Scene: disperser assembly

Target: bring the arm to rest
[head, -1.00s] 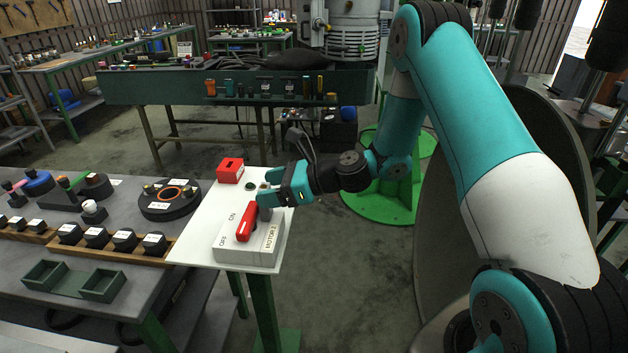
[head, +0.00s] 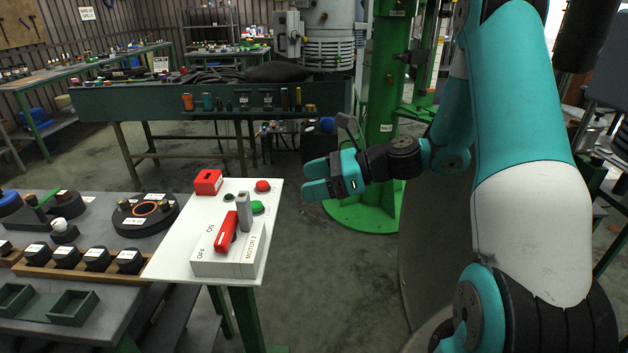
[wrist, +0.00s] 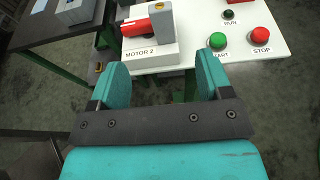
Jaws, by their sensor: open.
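My gripper (head: 318,180) is open and empty in the head view. It hangs in the air to the right of the white switch table, clear of it. In the wrist view its two teal fingers (wrist: 165,82) stand apart with nothing between them. The MOTOR 2 switch box (head: 228,262) stands on the white table top (head: 180,250), and its red handle (head: 226,232) is tilted. The handle also shows in the wrist view (wrist: 140,25). A green START button (wrist: 218,41) and a red STOP button (wrist: 261,34) sit beside the box.
A red box (head: 208,181) sits at the table's back left corner. A grey bench (head: 100,285) with several black parts and green trays (head: 72,307) stands at the left. A green column (head: 383,90) rises behind my gripper. Open floor lies below my gripper.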

